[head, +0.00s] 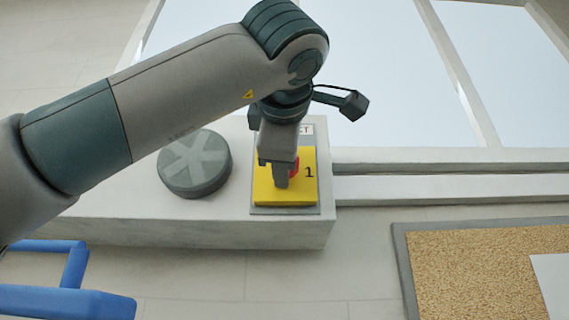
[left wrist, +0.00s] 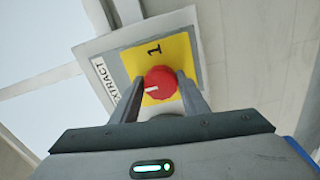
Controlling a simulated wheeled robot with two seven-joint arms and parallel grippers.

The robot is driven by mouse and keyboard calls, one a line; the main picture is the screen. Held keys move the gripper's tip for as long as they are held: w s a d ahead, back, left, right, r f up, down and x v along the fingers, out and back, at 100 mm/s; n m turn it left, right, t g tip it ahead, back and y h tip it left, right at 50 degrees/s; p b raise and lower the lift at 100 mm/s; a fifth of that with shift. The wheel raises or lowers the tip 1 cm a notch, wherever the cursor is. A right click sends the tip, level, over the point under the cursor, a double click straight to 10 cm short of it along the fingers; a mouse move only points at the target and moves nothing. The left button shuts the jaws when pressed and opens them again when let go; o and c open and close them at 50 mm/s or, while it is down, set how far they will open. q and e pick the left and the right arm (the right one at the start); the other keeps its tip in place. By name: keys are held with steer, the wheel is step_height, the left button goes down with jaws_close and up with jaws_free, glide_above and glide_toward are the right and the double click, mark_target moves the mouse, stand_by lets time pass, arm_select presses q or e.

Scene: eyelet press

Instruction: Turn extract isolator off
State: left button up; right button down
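The extract isolator is a yellow square plate (head: 300,195) on a grey backing, with a red round knob (left wrist: 160,82). In the left wrist view the knob's white pointer mark points left, towards the white "EXTRACT" label (left wrist: 105,80); the printed "1" lies above the knob. My left gripper (head: 281,184) is at the knob, one finger on each side, and looks shut on it with no clear gap. In the head view the gripper hides much of the knob; only a red edge shows. No other position mark is visible. My right gripper is not in view.
A dark grey round knob (head: 195,163) sits left of the isolator on the same pale box (head: 120,215). A cork board (head: 480,260) is at lower right and a blue rail (head: 65,300) at lower left. Window panes are behind. The wall below the box is clear.

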arm_select(q)
steer(key=shift+o, duration=1)
steer(key=shift+s, duration=0.1)
steer(key=s+f+b, duration=0.1)
steer(key=s+b, duration=0.3)
steer(key=s, duration=1.3)
steer(key=shift+s, duration=0.2)
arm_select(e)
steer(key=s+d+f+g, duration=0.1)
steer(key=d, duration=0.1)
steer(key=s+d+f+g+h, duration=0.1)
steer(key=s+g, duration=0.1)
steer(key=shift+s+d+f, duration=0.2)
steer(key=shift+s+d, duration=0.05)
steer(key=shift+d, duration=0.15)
